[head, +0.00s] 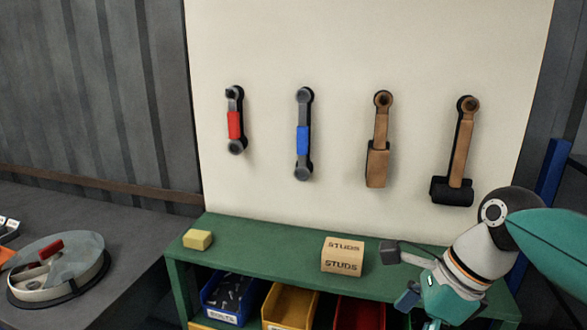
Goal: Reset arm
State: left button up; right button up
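My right arm comes in from the right edge. Its gripper (399,276) is at the lower right, over the front part of the green bench (270,243). Its two dark fingertips are apart, with nothing seen between them. I cannot tell how far the fingers are from the bench edge. My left gripper is out of view.
A yellow block (198,239) lies at the bench's left end. Blue (237,300), yellow (290,305) and red (358,312) bins sit below. Several tools, including a red-gripped wrench (235,124), hang on the pale board. A round tray (60,270) stands far left.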

notch_tip(320, 180, down, 22)
jog(key=s+g, duration=0.3)
jog(key=g, duration=0.2)
jog(key=s+a+f+n, duration=0.2)
jog(key=s+f+n, duration=0.45)
jog(key=f, duration=0.55)
jog(key=s+a+f+n, duration=0.3)
jog(key=s+f+n, duration=0.2)
jog(key=s+f, duration=0.45)
jog(key=w+f+n+t, duration=0.2)
jog(key=w+n+t, duration=0.2)
jog(key=w+n, duration=0.2)
jog(key=shift+w+d+f+n, duration=0.25)
jog(key=shift+d+n, duration=0.05)
jog(key=shift+n, duration=0.45)
